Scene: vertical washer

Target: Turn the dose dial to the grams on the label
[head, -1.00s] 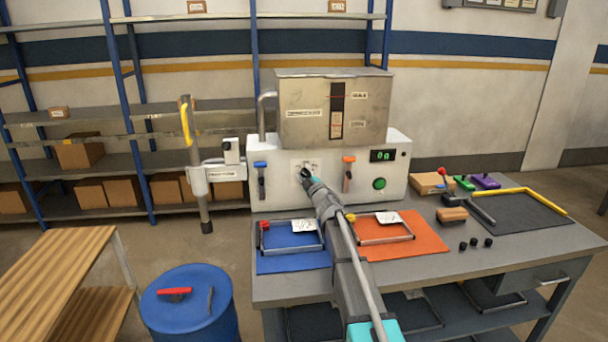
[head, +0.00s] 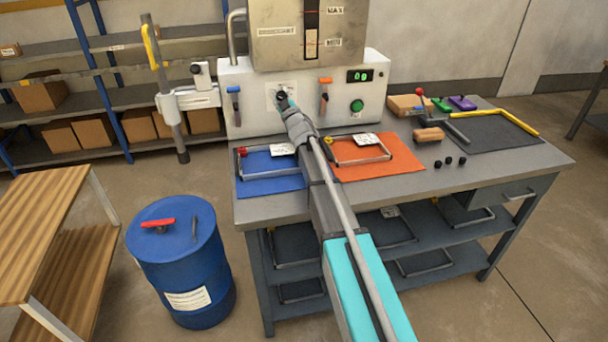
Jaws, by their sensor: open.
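The dark dose dial (head: 281,95) sits on a pale plate on the front of the white dosing machine (head: 240,118). My gripper (head: 286,104) is at the dial, its tip overlapping the dial's lower right side; whether it touches cannot be told. The fingers are small here and partly hidden by my arm. The green display (head: 360,76) at the upper right of the machine front seems to read 0g. A white label (head: 283,149) lies at the blue mat (head: 268,186), and another white label (head: 367,140) at the orange mat (head: 405,165). Their print is too small to read.
An orange-topped lever (head: 324,95), a blue-topped lever (head: 233,105) and a green button (head: 357,105) flank the dial. Wire frames lie on both mats. A blue barrel (head: 180,260) stands left of the bench. Several small black knobs (head: 450,162) lie at the right.

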